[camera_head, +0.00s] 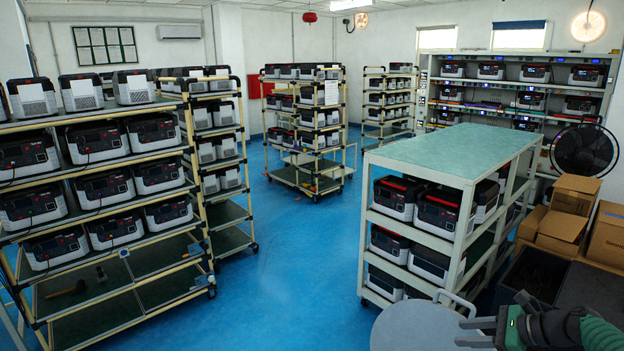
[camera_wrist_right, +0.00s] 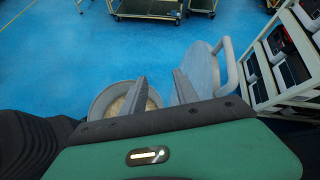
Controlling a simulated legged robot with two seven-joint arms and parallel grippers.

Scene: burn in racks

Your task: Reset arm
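My right gripper (camera_head: 470,334) is at the bottom right of the head view, at the end of my green and dark arm. It is beside a flat grey surface (camera_head: 415,328) with a curved handle. In the right wrist view, the two grey fingers of the gripper (camera_wrist_right: 161,85) are apart with nothing between them. My left gripper is not in view.
A white rack (camera_head: 465,166) with a green top holds several power units near the right gripper. Cardboard boxes (camera_head: 560,230) and a black fan (camera_head: 584,150) stand at right. A loaded shelf (camera_head: 120,278) stands at left. Blue floor (camera_head: 290,260) between is clear.

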